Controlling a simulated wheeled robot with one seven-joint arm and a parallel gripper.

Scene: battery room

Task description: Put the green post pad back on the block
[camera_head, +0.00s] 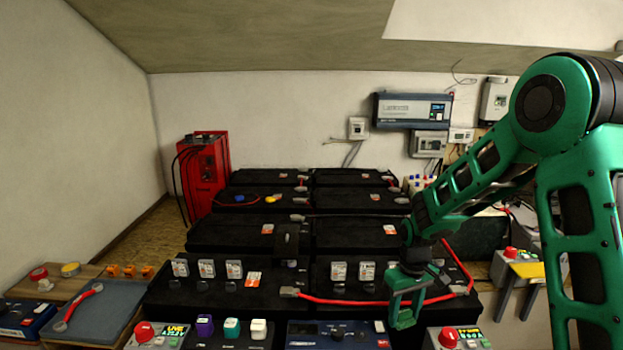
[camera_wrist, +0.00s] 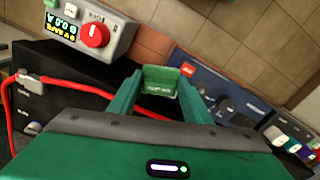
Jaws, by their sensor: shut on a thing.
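A small green piece (camera_wrist: 160,80) with pale marking sits between the fingertips of my gripper (camera_wrist: 160,86) in the wrist view, and looks like the green post pad. My gripper (camera_head: 405,305) is shut on it, above the front right of the black batteries in the head view. The gripper hides most of the piece there. A dark block (camera_head: 228,342) with purple, teal-green and white caps stands at the front, left of my gripper; it looks like the task's block. Part of it shows at the right edge of the wrist view (camera_wrist: 283,148).
A blue-faced device (camera_head: 310,336) stands right of the dark block. Boxes with red knobs stand at the front left (camera_head: 144,332) and right (camera_head: 448,337). A red cable (camera_head: 350,302) runs across the front batteries. A grey tray (camera_head: 92,312) lies far left.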

